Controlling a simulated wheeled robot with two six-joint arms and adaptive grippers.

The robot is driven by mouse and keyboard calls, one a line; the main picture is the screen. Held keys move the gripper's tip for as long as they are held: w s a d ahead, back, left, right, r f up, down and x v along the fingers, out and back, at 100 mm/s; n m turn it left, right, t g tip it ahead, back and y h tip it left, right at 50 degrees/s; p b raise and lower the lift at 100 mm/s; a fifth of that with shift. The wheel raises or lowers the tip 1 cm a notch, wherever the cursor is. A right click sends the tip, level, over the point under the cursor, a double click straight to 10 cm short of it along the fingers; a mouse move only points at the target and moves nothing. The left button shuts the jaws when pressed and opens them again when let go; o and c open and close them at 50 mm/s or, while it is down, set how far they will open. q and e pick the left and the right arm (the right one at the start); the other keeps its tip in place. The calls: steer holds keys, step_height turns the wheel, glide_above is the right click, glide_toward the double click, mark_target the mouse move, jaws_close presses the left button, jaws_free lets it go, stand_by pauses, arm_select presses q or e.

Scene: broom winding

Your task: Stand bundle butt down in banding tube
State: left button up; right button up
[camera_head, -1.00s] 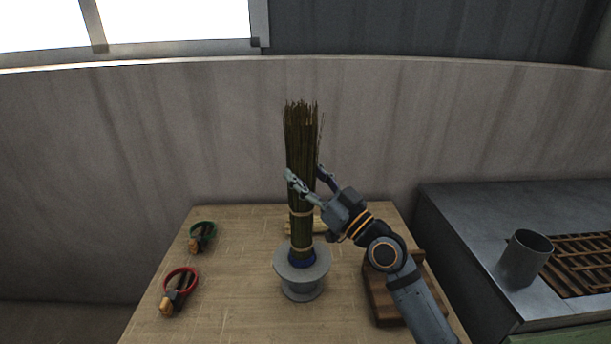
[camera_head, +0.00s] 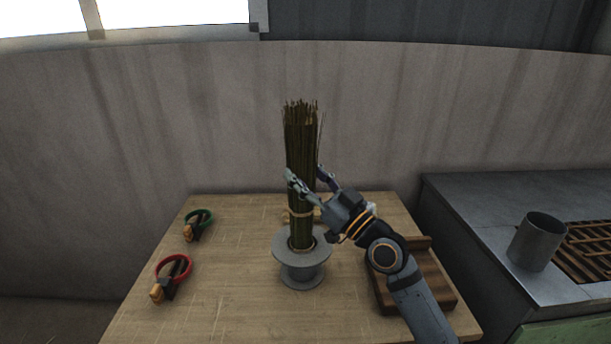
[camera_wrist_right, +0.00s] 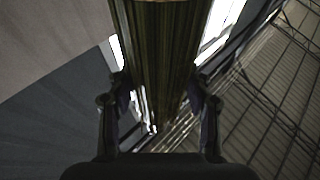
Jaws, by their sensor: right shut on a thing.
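The bundle (camera_head: 302,145) of brown-green straw stands upright in the head view, with a pale band (camera_head: 301,213) around its lower part. Its lower end is inside the mouth of the grey flanged banding tube (camera_head: 303,270) on the table, so the butt is hidden. My right gripper (camera_head: 305,178) is shut on the bundle about halfway up, one finger on each side. In the right wrist view the bundle (camera_wrist_right: 158,60) runs between my two fingers. My left gripper is not in view.
Left on the wooden table (camera_head: 235,290) lie tools with a green loop (camera_head: 199,221) and a red loop (camera_head: 173,275). A wooden block or tray (camera_head: 438,285) is under my right arm. A grey metal cup (camera_head: 536,241) stands on the right bench beside a slatted rack (camera_head: 588,248).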

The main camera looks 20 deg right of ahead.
mark_target(311, 134)
steer(key=shift+f, duration=0.1)
stand_by(0.3)
steer(key=o, duration=1)
steer(key=shift+o, duration=0.2)
step_height(311, 134, up, 10)
stand_by(0.5)
